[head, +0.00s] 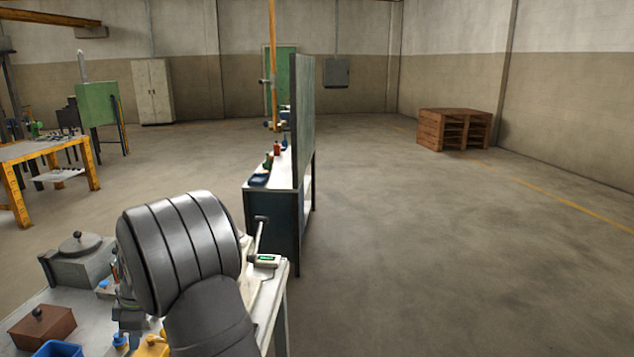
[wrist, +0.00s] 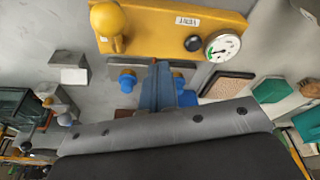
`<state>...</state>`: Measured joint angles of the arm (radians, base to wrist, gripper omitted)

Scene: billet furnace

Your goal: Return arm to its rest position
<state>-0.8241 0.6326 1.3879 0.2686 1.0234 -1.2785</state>
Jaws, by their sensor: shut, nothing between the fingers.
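My gripper (wrist: 163,70) shows in the wrist view as blue-grey fingers closed together, with nothing held between them. They point toward a yellow panel (wrist: 165,22) with a white label, a black knob, a round dial and a yellow knob. Blue knobs (wrist: 127,80) show on both sides of the fingers. I cannot tell whether the fingers touch anything. In the head view my own arm stands over the bench (head: 92,305) and hides most of the gripper. Part of a yellow object (head: 152,346) shows below it.
The bench holds a grey box with a round lid (head: 80,243), a brown lidded box (head: 42,327), a blue bin (head: 58,350) and a small display device (head: 264,260). Behind stands a dark workbench (head: 272,222) with an upright panel. Open floor lies to the right, with wooden pallets (head: 453,130) beyond.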

